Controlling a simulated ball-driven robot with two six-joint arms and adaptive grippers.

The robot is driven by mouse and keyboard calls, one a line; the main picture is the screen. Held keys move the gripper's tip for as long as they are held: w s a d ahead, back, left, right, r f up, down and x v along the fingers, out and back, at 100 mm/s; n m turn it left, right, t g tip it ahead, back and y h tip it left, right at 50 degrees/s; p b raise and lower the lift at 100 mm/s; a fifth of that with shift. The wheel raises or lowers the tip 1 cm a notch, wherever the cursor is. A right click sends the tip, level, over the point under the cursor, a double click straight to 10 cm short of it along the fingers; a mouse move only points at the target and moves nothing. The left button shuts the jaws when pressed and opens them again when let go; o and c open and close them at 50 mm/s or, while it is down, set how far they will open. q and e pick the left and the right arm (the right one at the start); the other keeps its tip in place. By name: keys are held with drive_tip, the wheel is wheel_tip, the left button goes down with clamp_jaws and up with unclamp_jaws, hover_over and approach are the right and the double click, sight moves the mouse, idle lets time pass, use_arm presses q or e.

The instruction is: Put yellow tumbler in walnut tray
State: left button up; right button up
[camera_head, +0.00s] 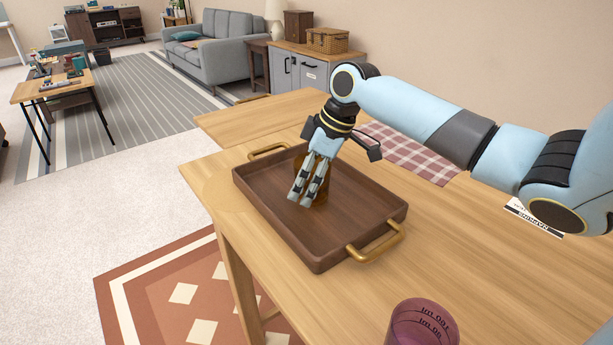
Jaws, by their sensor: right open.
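The walnut tray (285,240) lies on the wooden table, a dark brown rectangle with brass handles at its two ends. An amber-yellow tumbler (323,187) is inside the tray area, mostly hidden behind my right gripper's fingers. It looks upright, and its base seems to be on the tray floor. My right gripper (301,197) reaches down over the tray with its fingers open, close in front of the tumbler. I cannot tell whether they touch it. My left gripper is not in view.
A purple see-through measuring cup (422,325) stands at the table's front edge of the picture. A checked cloth (412,158) lies behind my right arm, and a printed card (533,217) lies at the right. The table (470,270) is bare between tray and card.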

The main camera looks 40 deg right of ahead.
drive_tip(key=p+v, duration=0.2)
drive_tip(key=v, duration=1)
idle(0.3)
